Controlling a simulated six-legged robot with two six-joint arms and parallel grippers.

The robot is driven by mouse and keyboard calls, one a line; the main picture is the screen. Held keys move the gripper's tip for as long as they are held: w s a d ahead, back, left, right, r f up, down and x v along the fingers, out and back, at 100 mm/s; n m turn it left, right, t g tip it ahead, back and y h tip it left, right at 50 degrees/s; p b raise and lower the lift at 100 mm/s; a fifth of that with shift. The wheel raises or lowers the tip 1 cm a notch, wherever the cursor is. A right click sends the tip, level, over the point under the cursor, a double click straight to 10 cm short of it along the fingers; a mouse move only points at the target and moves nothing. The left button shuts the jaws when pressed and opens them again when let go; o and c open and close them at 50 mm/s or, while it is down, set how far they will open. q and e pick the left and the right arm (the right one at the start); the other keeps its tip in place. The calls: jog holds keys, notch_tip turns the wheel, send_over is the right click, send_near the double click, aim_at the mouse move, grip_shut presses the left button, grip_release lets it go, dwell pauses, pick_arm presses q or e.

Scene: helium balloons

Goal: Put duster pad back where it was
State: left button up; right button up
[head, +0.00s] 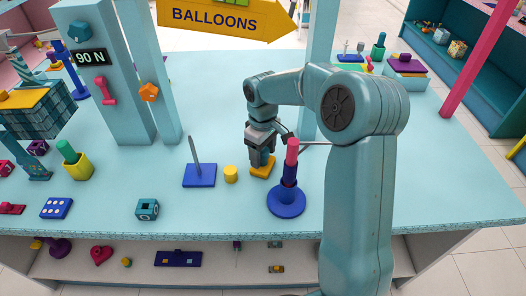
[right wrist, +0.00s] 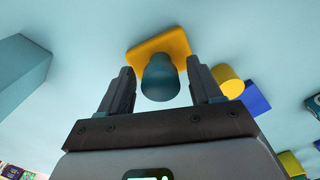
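The duster pad is a yellow-orange square pad (head: 263,171) lying on the light blue table, with a teal knob-like handle. In the right wrist view the pad (right wrist: 147,50) and its handle (right wrist: 161,78) show clearly. My right gripper (head: 261,158) points down over the pad. Its fingers (right wrist: 161,88) are open, one on each side of the handle, with a small gap showing on both sides. In the head view the gripper hides the handle. My left gripper is not in view.
Left of the pad stand a yellow cylinder (head: 231,174) and a blue base with a grey spike (head: 199,176). Close on the right is a blue round stand with a pink-topped post (head: 287,201). A light blue pillar (head: 322,70) rises behind.

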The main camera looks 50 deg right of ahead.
jog(key=shift+r, duration=0.3)
notch_tip(320, 180, up, 12)
jog(key=shift+f+p, duration=0.15)
jog(key=shift+p, duration=0.25)
